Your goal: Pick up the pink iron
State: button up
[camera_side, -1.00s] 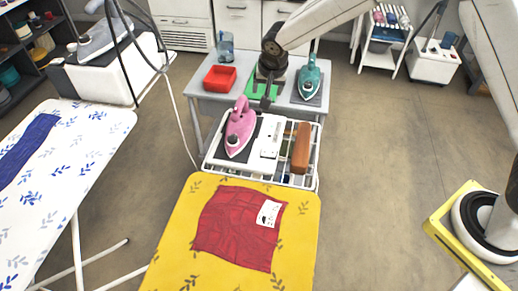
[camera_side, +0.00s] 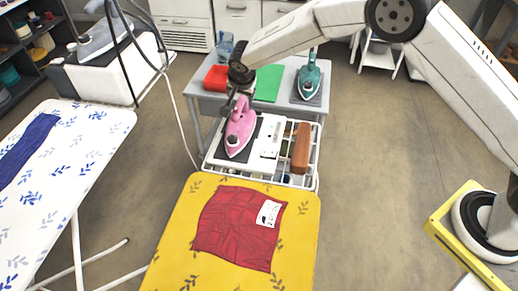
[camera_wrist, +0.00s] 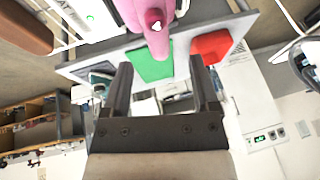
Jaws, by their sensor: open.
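The pink iron (camera_side: 239,131) stands on a dark pad on the white rack (camera_side: 214,160) in the side view. My gripper (camera_side: 237,104) is just above and behind its upper end; the side view does not show clearly whether they touch. In the wrist view my gripper (camera_wrist: 163,88) has its two dark fingers apart with nothing between them. Part of the pink iron (camera_wrist: 150,22) shows beyond the fingertips at the top of that view.
A teal iron (camera_side: 309,80), a green mat (camera_side: 268,83) and a red tray (camera_side: 216,78) are on the grey table behind. A brown block (camera_side: 301,148) lies right of the pink iron. The yellow ironing board (camera_side: 300,220) with a red cloth (camera_side: 235,230) is in front.

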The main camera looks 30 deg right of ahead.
aim_at(240, 102)
jog(key=shift+w+f, duration=0.15)
jog(key=shift+f, duration=0.1)
jog(key=shift+f, duration=0.1)
jog(key=shift+x, duration=2.5)
grip_shut()
